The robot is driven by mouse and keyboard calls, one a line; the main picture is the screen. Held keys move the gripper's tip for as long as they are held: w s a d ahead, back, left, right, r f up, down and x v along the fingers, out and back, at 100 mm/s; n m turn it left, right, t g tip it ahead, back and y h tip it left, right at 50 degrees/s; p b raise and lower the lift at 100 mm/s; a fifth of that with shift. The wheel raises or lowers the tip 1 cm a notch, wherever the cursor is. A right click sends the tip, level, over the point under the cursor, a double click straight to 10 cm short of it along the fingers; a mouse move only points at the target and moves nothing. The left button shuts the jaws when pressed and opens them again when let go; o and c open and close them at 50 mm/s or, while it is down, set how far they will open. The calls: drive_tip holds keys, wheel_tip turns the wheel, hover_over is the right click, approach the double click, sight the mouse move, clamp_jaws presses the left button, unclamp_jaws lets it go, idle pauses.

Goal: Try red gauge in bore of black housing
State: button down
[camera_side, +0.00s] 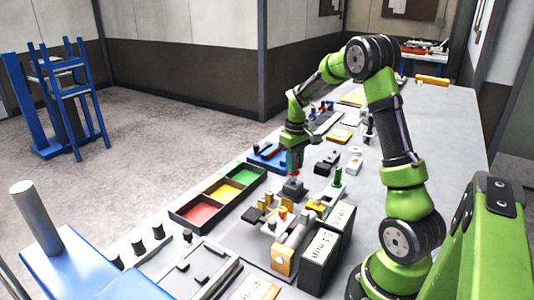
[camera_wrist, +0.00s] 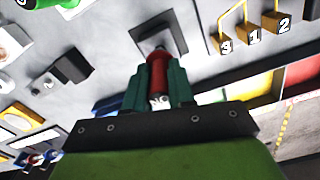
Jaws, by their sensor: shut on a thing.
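My gripper (camera_side: 293,170) is shut on the red gauge, pointing down above the black housing (camera_side: 292,188) on the bench. In the wrist view the red gauge (camera_wrist: 158,72) sits between the green fingers of my gripper (camera_wrist: 158,88). Its far end overlaps the middle of the dark square housing (camera_wrist: 177,36). The bore is hidden behind the gauge's end. I cannot tell whether the tip is in the bore or just above it.
A black tray (camera_side: 172,214) with red, yellow and green compartments lies left of the housing. Dark binders (camera_side: 318,262) stand in front. Yellow blocks numbered 3, 1 and 2 (camera_wrist: 254,36) are in the wrist view. Small parts crowd the bench; its right side (camera_side: 440,130) is mostly clear.

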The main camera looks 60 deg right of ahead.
drive_tip(key=shift+f, duration=0.6)
idle(2.3)
drive_tip(key=shift+r, duration=0.3)
drive_tip(key=shift+a+f, duration=0.1)
drive_tip(key=shift+f, duration=0.4)
idle(2.9)
drive_tip(key=shift+r, duration=0.1)
drive_tip(key=shift+r, duration=0.4)
idle(0.9)
